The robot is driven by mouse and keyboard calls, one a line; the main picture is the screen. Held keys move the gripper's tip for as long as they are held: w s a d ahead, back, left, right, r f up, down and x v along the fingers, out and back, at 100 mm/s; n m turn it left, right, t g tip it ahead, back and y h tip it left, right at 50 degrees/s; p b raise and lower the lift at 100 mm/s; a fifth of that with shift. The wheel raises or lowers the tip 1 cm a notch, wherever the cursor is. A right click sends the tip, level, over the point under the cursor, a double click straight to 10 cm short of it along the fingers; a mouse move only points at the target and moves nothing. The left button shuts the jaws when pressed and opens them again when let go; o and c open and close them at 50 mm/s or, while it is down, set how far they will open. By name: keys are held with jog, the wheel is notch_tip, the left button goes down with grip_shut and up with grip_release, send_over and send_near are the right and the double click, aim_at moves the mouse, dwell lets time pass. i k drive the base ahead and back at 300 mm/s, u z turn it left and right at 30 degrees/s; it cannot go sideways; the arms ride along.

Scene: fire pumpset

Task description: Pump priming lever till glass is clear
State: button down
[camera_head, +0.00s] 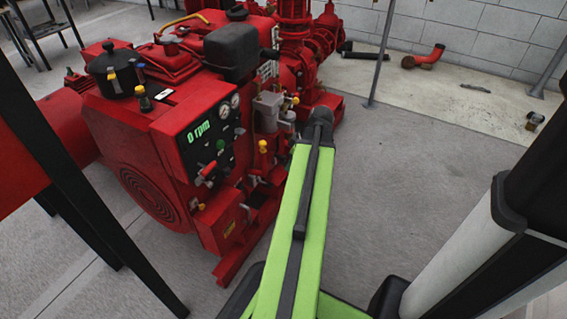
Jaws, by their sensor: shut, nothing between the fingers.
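A red pumpset engine (165,130) stands at the left centre. Its black control panel (212,140) shows "0 rpm" in green, with gauges above right. A red-handled lever (208,169) sits low on the panel; I cannot tell if it is the priming lever. A grey box-like unit (268,107) and a yellow-capped part (262,147) are right of the panel. I cannot make out the glass or its contents. My green arm reaches up from the bottom centre, its dark end just right of these parts. I cannot make out my gripper's fingers.
Red pipework (293,45) rises behind the engine. A thin grey post (380,55) stands right of it. A red-ended pipe piece (428,58) lies by the block wall (480,30). The grey floor (420,150) right of the engine is mostly clear.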

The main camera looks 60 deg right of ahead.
aim_at(269, 185)
jog(key=k, duration=1)
